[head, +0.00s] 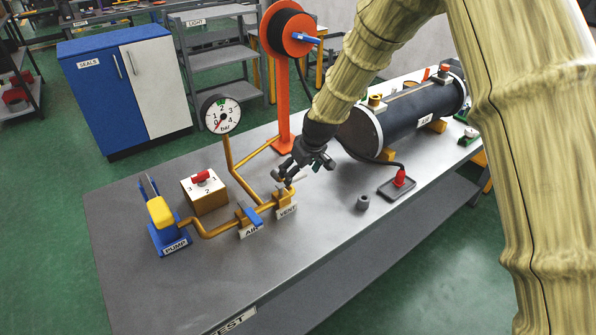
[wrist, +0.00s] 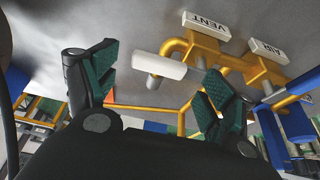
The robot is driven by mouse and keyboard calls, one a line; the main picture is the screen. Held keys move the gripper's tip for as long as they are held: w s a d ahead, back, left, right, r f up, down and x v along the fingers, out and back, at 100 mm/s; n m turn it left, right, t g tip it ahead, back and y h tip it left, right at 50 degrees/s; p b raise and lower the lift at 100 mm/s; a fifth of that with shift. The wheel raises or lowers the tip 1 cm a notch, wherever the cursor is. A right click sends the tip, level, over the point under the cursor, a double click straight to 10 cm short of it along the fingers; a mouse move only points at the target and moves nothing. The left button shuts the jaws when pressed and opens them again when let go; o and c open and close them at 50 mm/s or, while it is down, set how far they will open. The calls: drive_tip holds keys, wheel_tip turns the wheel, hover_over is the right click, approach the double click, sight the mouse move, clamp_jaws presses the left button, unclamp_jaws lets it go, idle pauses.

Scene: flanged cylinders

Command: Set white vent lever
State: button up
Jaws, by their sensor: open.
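The white vent lever (wrist: 158,65) shows in the wrist view as a pale bar on a yellow pipe valve beside the VENT label (wrist: 206,25). In the head view the lever is small and largely masked by my gripper (head: 303,170), which is just above the VENT valve (head: 284,196). In the wrist view my gripper (wrist: 160,84) is open. Its green-padded fingers are spread to either side of the lever, and I see no contact with it. The blue air lever (head: 261,209) is on the AIR valve, left of the vent valve.
A pressure gauge (head: 221,114) stands on the pipe behind the valves. A black cylinder (head: 408,114) lies at the right. The front of the grey bench (head: 225,285) is clear.

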drive_tip(key=shift+x, duration=0.9)
drive_tip(key=shift+f, duration=0.1)
drive_tip(key=shift+c, duration=0.2)
drive_tip(key=shift+s+d, duration=0.1)
drive_tip(key=shift+s, duration=0.05)
drive_tip(key=c, duration=1.4)
